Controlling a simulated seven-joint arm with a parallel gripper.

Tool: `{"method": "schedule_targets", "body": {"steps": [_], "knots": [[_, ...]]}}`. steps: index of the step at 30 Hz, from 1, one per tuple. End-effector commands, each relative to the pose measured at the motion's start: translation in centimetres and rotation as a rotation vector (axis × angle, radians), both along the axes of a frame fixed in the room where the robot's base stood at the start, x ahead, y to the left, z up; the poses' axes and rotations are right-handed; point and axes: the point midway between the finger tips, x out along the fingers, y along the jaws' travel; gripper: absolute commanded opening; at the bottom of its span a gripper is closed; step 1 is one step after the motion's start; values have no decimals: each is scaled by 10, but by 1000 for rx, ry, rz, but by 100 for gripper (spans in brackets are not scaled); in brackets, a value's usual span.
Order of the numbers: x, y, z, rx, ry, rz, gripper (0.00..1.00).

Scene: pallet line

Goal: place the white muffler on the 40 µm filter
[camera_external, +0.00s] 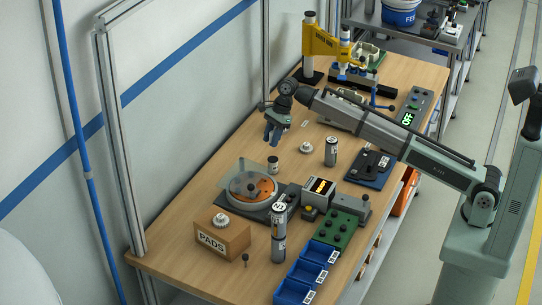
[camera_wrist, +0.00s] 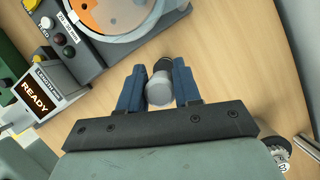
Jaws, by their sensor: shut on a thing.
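My gripper (camera_external: 273,138) hangs above the table, left of its middle, fingers pointing down. In the wrist view its blue fingers (camera_wrist: 160,88) are shut on a pale grey-white cylinder, which looks like the white muffler (camera_wrist: 159,90). In the external view the held part is hidden by the fingers. A small dark jar-like part (camera_wrist: 163,65) shows just beyond it, and stands below the gripper in the external view (camera_external: 272,168). Silver labelled cylinders stand right of the gripper (camera_external: 331,151) and at the front (camera_external: 278,245); I cannot read which is the 40 µm filter.
A turntable device with an orange disc (camera_external: 265,187) stands left of a lit display box (camera_external: 319,190). A PADS box (camera_external: 222,238), blue bins (camera_external: 307,270) and a green button panel (camera_external: 337,230) fill the front. A yellow press (camera_external: 320,42) stands at the back. Bare wood lies left of the gripper.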

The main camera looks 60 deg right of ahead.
Motion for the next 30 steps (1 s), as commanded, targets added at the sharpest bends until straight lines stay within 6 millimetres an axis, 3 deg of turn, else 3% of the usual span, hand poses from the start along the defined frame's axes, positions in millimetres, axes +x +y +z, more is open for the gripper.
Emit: {"method": "schedule_targets", "body": {"steps": [3, 16, 29, 30], "knots": [[-1, 0, -19, 0, 1, 0, 3], [-1, 0, -60, 0, 0, 0, 3], [0, 0, -66, 0, 0, 0, 3], [0, 0, -66, 0, -1, 0, 35]]}}
